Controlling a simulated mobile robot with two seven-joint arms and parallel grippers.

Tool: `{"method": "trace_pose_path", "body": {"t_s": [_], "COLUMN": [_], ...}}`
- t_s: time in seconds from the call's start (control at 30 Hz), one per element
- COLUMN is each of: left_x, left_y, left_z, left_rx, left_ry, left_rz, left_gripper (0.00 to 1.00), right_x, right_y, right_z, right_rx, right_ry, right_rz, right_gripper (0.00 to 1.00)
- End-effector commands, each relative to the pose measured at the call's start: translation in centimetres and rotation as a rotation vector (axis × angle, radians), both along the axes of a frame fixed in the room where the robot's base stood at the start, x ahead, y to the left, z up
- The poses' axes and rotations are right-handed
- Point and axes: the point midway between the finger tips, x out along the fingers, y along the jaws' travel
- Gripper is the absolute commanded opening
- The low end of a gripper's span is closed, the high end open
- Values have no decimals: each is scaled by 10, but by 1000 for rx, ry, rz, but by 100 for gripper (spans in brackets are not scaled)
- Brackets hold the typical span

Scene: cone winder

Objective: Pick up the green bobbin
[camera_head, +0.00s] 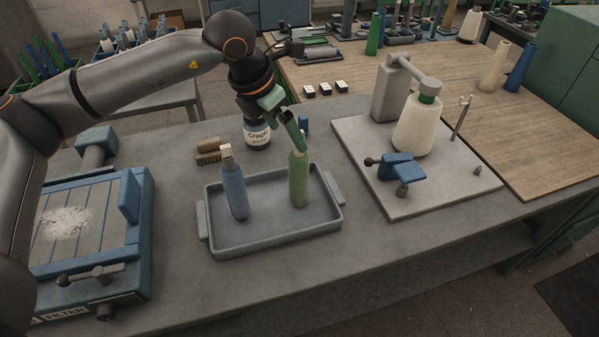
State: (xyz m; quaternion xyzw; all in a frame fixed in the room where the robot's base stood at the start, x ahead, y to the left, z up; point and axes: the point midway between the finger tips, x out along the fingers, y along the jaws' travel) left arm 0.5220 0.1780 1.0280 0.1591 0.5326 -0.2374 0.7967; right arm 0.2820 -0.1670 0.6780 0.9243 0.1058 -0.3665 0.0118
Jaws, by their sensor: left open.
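The green bobbin (299,182) stands upright near the right side of a grey tray (262,243). A blue bobbin (234,192) with a pale top stands to its left in the same tray. My left gripper (297,140) reaches down from the upper left, with its green-tinted fingers at the top of the green bobbin. It is open, and the fingers partly hide the bobbin's tip. I cannot tell whether they touch it. My right gripper is not in view.
A labelled dark bottle (257,136) and a wooden brush (208,152) stand behind the tray. To the right is a winder with a cream cone (417,127) and a blue clamp (401,168). A blue filter box (140,245) is at left. The bench front right is clear.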

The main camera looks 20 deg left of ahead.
Motion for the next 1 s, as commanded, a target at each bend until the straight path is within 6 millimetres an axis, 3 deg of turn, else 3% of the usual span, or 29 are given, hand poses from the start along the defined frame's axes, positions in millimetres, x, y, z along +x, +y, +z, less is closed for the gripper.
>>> {"method": "trace_pose_path", "body": {"t_s": [0.57, 0.87, 1.0], "left_x": [19, 21, 21], "left_y": [-21, -22, -22], "left_z": [-60, -65, -64], "left_rx": [-1, 0, -1], "left_ry": [2, -1, 0], "left_rz": [1, -1, 0], "left_gripper": [94, 94, 79], "right_x": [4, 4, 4], "right_y": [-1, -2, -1], "right_z": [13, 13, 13], "right_rx": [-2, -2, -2], "right_ry": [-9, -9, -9], "right_rz": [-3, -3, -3], "right_gripper": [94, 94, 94]}}
